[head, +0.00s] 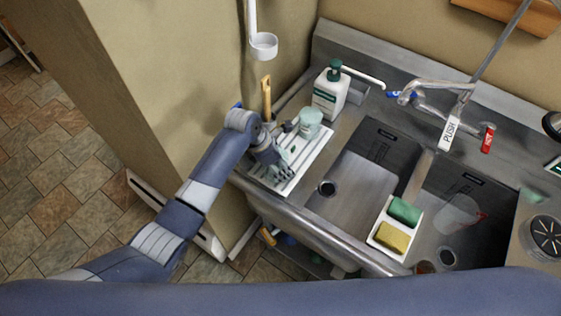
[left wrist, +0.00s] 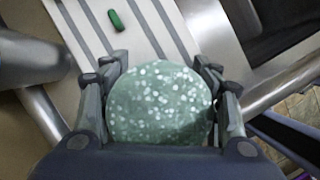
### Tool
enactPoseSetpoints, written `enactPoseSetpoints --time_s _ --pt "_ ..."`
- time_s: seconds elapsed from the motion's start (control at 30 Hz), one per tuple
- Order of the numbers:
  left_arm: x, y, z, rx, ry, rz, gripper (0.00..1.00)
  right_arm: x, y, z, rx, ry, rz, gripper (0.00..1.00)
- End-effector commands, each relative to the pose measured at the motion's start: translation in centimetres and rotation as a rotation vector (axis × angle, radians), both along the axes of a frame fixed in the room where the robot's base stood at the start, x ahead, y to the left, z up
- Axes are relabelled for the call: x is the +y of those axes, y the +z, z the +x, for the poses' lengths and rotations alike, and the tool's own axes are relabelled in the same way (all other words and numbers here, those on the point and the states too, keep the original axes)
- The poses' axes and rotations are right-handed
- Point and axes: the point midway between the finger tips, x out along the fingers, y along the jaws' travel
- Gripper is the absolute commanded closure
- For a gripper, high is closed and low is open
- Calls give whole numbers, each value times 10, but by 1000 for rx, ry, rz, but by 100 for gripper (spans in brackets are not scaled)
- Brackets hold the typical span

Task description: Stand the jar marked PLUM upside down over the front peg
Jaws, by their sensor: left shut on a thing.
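My left gripper (head: 280,170) is low over the front part of the white, dark-striped rack (head: 313,158) beside the sink. In the left wrist view its fingers stand on both sides of a round, speckled grey-green jar end (left wrist: 160,103), and it is shut on this jar. No label shows on it, so I cannot read PLUM. The jar hides what is under it, so I cannot tell whether a peg is there. Another pale teal jar (head: 310,120) stands on the rack behind the gripper. A small green peg-like piece (left wrist: 115,20) shows on the rack. My right gripper is not in view.
A white soap bottle (head: 330,92) with a green pump stands behind the rack. A wooden handle (head: 266,97) rises close to my left wrist. The sink basins (head: 350,175) lie to the right, with a sponge tray (head: 376,243) between them. A faucet (head: 432,88) is at the back.

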Motion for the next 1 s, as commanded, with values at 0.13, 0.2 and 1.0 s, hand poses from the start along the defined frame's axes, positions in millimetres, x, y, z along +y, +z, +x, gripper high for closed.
enactPoseSetpoints --time_s 0.13,0.2,1.0 --pt "0 -2 0 0 0 -1 72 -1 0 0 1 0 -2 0" --pt "0 -3 0 0 0 -1 72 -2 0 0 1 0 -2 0" --pt "0 -3 0 1 1 1 0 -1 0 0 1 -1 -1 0"
